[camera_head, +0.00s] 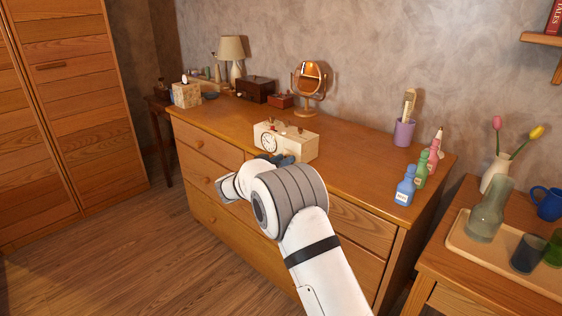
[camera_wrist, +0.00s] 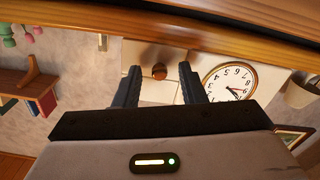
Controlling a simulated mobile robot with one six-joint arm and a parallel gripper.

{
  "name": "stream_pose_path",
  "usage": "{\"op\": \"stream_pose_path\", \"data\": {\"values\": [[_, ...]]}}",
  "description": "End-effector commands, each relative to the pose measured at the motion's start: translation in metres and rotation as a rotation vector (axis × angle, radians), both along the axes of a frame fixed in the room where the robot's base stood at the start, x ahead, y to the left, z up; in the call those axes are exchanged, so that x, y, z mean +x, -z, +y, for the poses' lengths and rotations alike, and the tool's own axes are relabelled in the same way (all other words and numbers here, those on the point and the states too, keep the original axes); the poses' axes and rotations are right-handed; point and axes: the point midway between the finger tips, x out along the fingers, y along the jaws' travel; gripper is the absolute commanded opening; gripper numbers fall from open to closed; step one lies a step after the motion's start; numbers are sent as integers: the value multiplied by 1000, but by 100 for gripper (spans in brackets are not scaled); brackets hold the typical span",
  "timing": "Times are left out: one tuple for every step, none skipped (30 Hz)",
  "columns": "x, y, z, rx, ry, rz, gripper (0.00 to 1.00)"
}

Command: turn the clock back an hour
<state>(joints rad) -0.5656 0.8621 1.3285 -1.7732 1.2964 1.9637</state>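A cream box-shaped clock (camera_head: 296,142) stands on the wooden dresser, with a round white dial at its left end. Small dark and reddish parts show on its top. My gripper (camera_head: 280,159) is right in front of it, partly hidden by my arm. The wrist view is upside down; it shows the gold-rimmed dial (camera_wrist: 231,80) with dark hands, too small to read surely. A round brown knob (camera_wrist: 159,72) on the clock's front appears between the two dark fingers of my gripper (camera_wrist: 158,74). The fingers are apart, and I see no contact with the knob.
The dresser top (camera_head: 340,148) is clear around the clock. Behind it stand a round mirror (camera_head: 310,78) and a dark wooden box (camera_head: 255,89). To the right are a purple cup (camera_head: 403,133) and several bottles, including a blue one (camera_head: 405,188). A side table holds a tray (camera_head: 465,243).

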Motion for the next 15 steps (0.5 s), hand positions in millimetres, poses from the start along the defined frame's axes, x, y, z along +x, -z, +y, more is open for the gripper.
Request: {"op": "stream_pose_path", "data": {"values": [[0,0,0,0,0,0,37],[0,0,0,0,0,0,37],[0,0,0,-1,0,1,37],[0,0,0,-1,0,1,37],[0,0,0,-1,-1,1,35],[0,0,0,-1,-1,1,32],[0,0,0,-1,-1,1,30],[0,0,0,-1,-1,1,27],[0,0,0,-1,-1,1,24],[0,0,0,-1,-1,1,21],[0,0,0,-1,-1,1,19],[0,0,1,-1,-1,1,16],[0,0,1,-1,-1,1,13],[0,0,1,-1,-1,1,11],[0,0,1,-1,-1,1,7]]}}
